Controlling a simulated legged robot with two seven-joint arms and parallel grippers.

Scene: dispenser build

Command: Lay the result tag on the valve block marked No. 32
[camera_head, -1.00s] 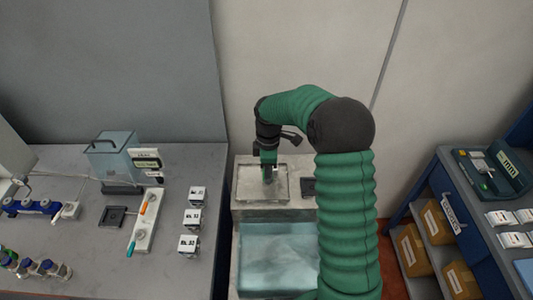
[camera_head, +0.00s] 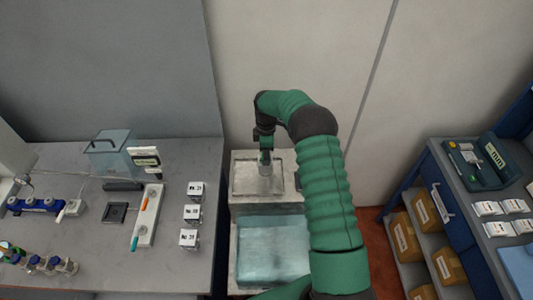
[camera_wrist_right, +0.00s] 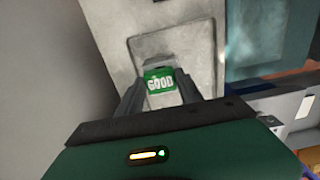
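My right gripper (camera_head: 265,160) points down over the grey tray (camera_head: 236,178) on the pedestal. In the right wrist view, the green result tag reading GOOD (camera_wrist_right: 160,84) sits between its two fingers, which appear closed on its sides. Three white valve blocks stand in a column on the left bench: a back one (camera_head: 195,191), a middle one (camera_head: 192,212) and a front one (camera_head: 189,238). Their number labels are too small to read surely. The blocks are well left of the right gripper. My left gripper does not show.
A long white holder (camera_head: 147,215) with orange and teal pens lies left of the blocks, beside a small black tray (camera_head: 115,213). A translucent blue bin (camera_head: 272,250) is in front of the grey tray. A blue cart (camera_head: 445,185) stands at right.

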